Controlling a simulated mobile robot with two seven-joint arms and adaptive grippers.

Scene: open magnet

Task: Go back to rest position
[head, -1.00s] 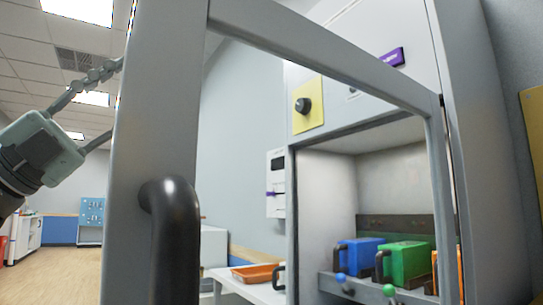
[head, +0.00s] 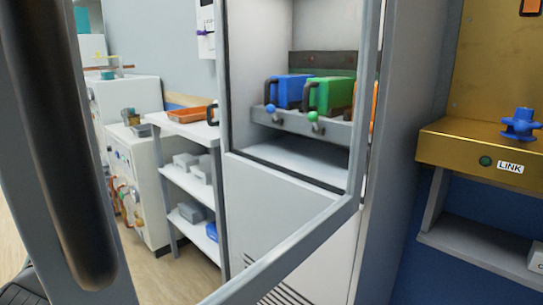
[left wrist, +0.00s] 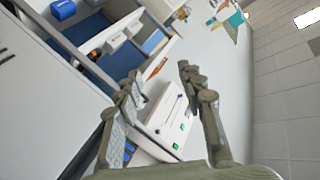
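My left gripper (left wrist: 160,85) shows in the left wrist view. Its two fingers stand apart, with nothing between the tips. It is out of the head view. My right gripper shows in neither current view. In the head view, a grey-framed door (head: 290,245) stands open across the foreground, with a thick black handle (head: 70,150) at the left. Through the frame I see the grey cabinet (head: 280,205) with an open bay. A blue block (head: 292,91) and a green block (head: 330,95), both with black handles, sit side by side on its ledge.
A grey shelf rack (head: 190,150) with an orange tray (head: 192,114) stands left of the cabinet, beside white machines (head: 130,100). On the right is a brass-coloured bench (head: 450,145) with a blue knob (head: 521,124). The door frame and handle are close in front of me.

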